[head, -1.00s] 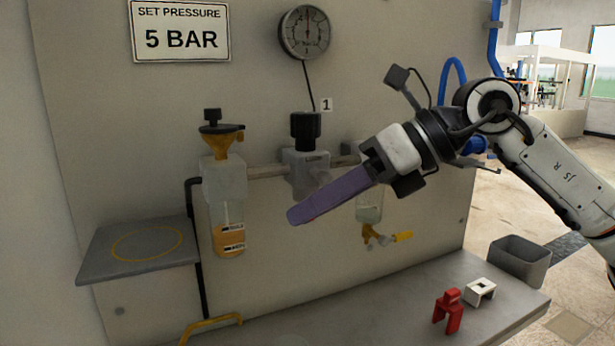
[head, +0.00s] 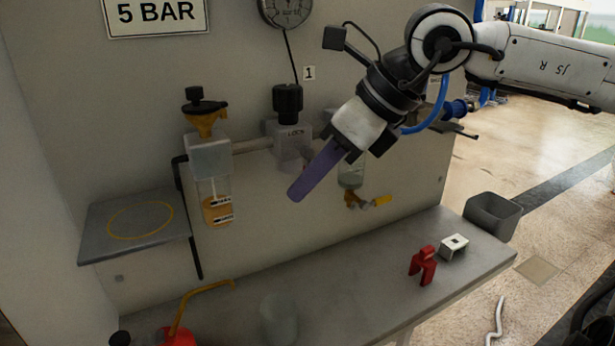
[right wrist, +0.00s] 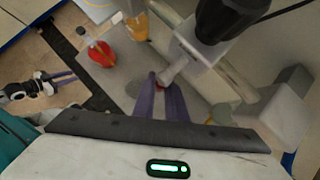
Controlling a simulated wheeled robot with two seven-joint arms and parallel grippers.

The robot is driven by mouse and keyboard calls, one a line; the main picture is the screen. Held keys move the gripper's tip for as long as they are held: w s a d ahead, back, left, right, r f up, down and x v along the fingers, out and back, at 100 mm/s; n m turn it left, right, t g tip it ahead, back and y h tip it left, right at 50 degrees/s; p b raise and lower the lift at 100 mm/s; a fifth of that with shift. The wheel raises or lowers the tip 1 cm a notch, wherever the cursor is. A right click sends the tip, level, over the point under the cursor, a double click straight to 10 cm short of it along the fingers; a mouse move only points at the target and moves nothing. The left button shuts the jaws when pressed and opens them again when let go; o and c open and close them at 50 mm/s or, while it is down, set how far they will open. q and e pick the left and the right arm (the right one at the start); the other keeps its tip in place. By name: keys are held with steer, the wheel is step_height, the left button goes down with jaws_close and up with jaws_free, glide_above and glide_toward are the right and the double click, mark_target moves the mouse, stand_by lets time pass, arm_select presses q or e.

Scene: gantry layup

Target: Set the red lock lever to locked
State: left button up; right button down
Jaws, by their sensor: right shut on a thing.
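My right gripper (head: 297,194) reaches down from the upper right in the head view, with its long purple fingers in front of the regulator block (head: 287,150) marked LOCK. In the right wrist view the right fingertips (right wrist: 161,84) are shut on a small red part, the red lock lever (right wrist: 161,86), beside the pale stub of the block. Most of the lever is hidden by the fingers, so its setting cannot be told. My left gripper (right wrist: 68,77) shows small at the left of the right wrist view, away from the block; its opening is unclear.
An amber-filled bowl unit (head: 217,209) hangs left of the block, and a clear bowl (head: 351,172) with a yellow drain tap is close right of the fingers. A grey bin (head: 492,217) stands right.

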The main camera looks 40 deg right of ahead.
steer(key=c, duration=1.8)
jaws_free()
steer(key=shift+d, duration=0.1)
steer(key=b+v, duration=0.1)
steer(key=v, duration=0.9)
steer(key=shift+s+r, duration=0.1)
steer(key=shift+s, duration=0.05)
